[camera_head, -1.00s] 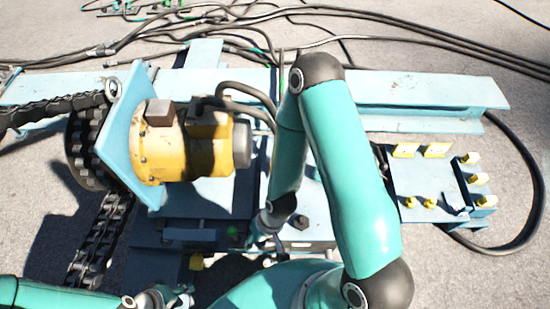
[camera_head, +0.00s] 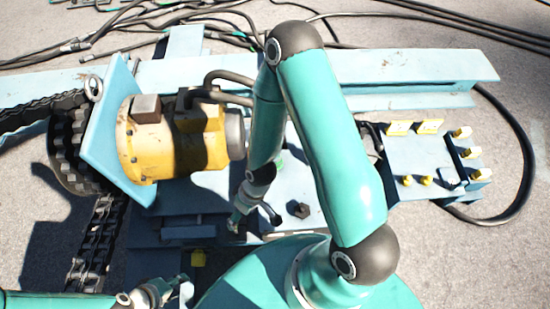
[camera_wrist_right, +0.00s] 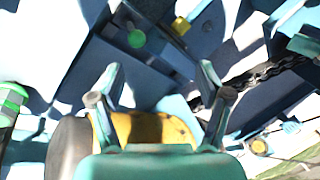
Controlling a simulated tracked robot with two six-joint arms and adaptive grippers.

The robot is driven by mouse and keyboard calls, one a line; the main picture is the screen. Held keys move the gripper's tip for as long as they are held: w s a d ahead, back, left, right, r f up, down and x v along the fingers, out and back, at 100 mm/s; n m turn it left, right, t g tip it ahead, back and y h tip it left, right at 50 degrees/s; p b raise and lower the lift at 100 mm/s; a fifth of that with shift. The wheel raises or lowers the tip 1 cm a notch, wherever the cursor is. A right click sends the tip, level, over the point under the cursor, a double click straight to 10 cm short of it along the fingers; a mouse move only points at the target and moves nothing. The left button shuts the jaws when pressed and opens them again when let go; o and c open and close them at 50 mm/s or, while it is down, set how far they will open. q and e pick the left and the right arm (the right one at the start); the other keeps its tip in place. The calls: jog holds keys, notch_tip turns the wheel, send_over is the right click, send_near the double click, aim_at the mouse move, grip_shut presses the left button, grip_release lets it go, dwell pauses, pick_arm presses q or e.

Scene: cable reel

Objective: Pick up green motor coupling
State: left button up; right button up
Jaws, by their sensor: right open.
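A small round green part (camera_wrist_right: 137,38), which may be the motor coupling, shows on the blue frame in the right wrist view, ahead of the fingertips and apart from them. My right gripper (camera_wrist_right: 160,75) is open, with nothing between its fingers. In the head view my right gripper (camera_head: 237,220) is low over the blue frame, right of and below the yellow motor (camera_head: 160,138). I cannot tell which green part is the coupling. My left gripper (camera_head: 182,293) is at the bottom edge, its fingers unclear.
The yellow motor bulges under the fingers in the right wrist view (camera_wrist_right: 150,128). A chain (camera_head: 98,235) and sprocket wheel (camera_head: 68,150) are at the left. A blue valve panel (camera_head: 430,158) with yellow knobs is at the right. Black hoses (camera_head: 440,30) lie behind the beam.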

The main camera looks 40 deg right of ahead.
jog(key=w+d+n+h+b, duration=0.1)
jog(key=w+d+n+b, duration=0.4)
jog(key=w+d+n, duration=0.85)
jog(key=s+d+r+n+h+b, duration=0.2)
jog(key=d+r+n+h+b, duration=0.15)
jog(key=d+n, duration=0.85)
jog(key=shift+n+g+y, duration=0.25)
jog(key=shift+n+g, duration=0.05)
jog(key=shift+n, duration=0.25)
jog(key=f, duration=0.5)
jog(key=f+b, duration=0.1)
jog(key=f, duration=0.4)
jog(key=f+b, duration=0.1)
jog(key=f, duration=0.4)
jog(key=shift+a+f, duration=0.15)
jog(key=shift+a, duration=0.25)
jog(key=shift+c, duration=0.3)
jog(key=shift+w, duration=0.1)
jog(key=c, duration=1.3)
jog(key=shift+r, duration=0.2)
